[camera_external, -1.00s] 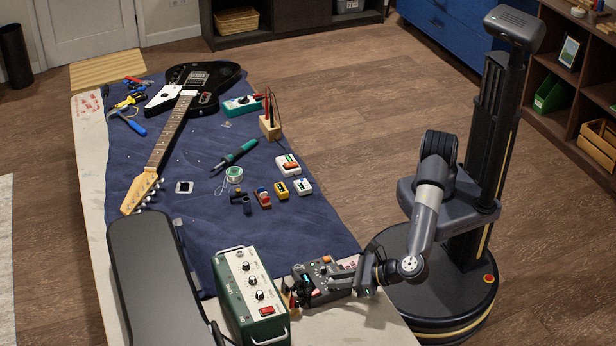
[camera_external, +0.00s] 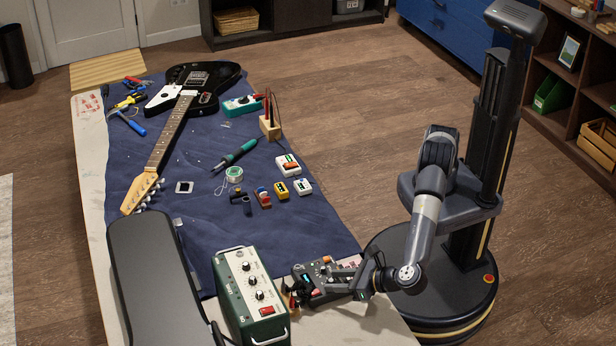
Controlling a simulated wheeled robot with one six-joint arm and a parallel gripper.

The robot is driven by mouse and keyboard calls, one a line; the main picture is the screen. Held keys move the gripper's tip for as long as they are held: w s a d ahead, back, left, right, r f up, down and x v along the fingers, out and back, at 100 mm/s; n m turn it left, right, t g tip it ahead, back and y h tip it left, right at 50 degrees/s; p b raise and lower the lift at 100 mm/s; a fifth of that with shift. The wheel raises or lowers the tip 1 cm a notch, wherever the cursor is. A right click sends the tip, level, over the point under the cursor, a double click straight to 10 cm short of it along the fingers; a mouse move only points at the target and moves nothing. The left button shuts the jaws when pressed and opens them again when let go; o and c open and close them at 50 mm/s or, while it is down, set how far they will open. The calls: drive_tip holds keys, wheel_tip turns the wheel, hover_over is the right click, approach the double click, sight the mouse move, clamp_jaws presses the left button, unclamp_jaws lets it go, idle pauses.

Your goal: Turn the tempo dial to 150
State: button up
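A dark grey device (camera_external: 311,271) with a small lit display and small controls lies at the front edge of the table, right of the green amplifier. It is the likeliest place for the tempo dial, but I cannot make out the dial or any number. My gripper (camera_external: 352,284) is low at the right side of this device, reaching in from the right. Its fingers are dark against the dark device. I cannot tell whether they are open or shut, or whether they touch a dial.
A green amplifier (camera_external: 231,290) with knobs stands just left of the device. A long black case (camera_external: 150,270) lies further left. Several small pedals (camera_external: 282,190), a soldering iron (camera_external: 236,154) and a guitar (camera_external: 170,130) lie on the blue mat (camera_external: 205,225).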

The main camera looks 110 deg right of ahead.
drive_tip(key=v, duration=1)
drive_tip(key=shift+s+a, duration=0.25)
drive_tip(key=shift+a, duration=0.05)
drive_tip(key=shift+r, duration=0.1)
drive_tip(key=x, duration=1)
drive_tip(key=shift+w+d, duration=0.25)
drive_tip(key=shift+d, duration=0.05)
drive_tip(key=shift+w+d+f+b, duration=0.1)
drive_tip(key=shift+f+b, duration=0.15)
drive_tip(key=shift+b, duration=0.05)
drive_tip(key=shift+r+n+t+y+b, duration=0.1)
drive_tip(key=shift+n+t+y+b, duration=0.3)
drive_tip(key=shift+n+y+b, duration=0.1)
drive_tip(key=shift+r+m+h+p, duration=0.15)
drive_tip(key=shift+m+h+p, duration=0.2)
drive_tip(key=shift+p, duration=0.3)
